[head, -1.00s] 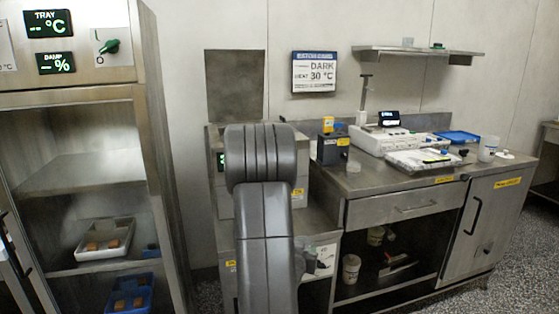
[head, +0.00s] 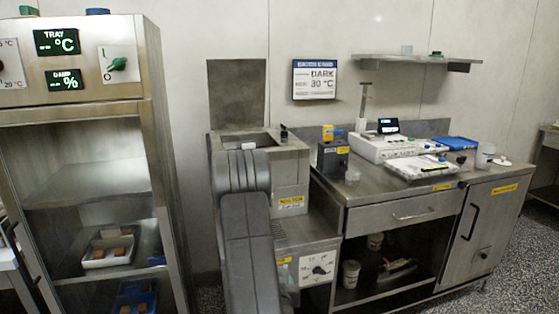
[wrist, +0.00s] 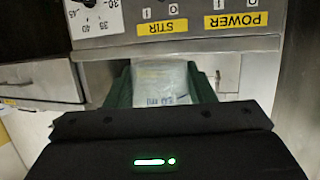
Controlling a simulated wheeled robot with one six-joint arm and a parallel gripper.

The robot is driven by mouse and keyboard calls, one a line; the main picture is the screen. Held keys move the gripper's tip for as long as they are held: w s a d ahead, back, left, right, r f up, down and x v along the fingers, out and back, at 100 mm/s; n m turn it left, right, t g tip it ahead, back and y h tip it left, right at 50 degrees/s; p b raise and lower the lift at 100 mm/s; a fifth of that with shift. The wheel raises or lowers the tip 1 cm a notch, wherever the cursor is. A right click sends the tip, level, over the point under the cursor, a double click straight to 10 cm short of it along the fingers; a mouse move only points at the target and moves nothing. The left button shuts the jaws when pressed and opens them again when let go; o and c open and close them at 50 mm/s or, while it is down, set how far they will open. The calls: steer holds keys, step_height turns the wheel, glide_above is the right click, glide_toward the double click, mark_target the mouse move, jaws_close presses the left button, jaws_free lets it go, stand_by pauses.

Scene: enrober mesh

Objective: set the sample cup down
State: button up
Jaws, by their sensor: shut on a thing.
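The sample cup (wrist: 163,82) shows in the wrist view as a pale, translucent cup with faint markings. My gripper (wrist: 162,74) has its green fingers on either side of the cup and is shut on it. The cup is in front of a steel panel (wrist: 180,20) with STIR and POWER labels. I cannot tell whether its base touches anything. In the head view my arm hides the gripper and the held cup.
A steel unit with an open top (head: 290,165) stands behind my arm. An open cabinet (head: 150,120) stands left.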

steer(key=shift+s+r+p, duration=0.35)
steer(key=shift+r+p, duration=0.55)
steer(key=shift+p, duration=1.15)
steer(key=shift+s+r+p, duration=0.3)
steer(key=shift+r+p, duration=0.6)
steer(key=shift+p, duration=1.15)
steer(key=p, duration=0.3)
steer(key=shift+s+r, duration=0.35)
steer(key=shift+s, duration=0.05)
steer(key=shift+s, duration=0.1)
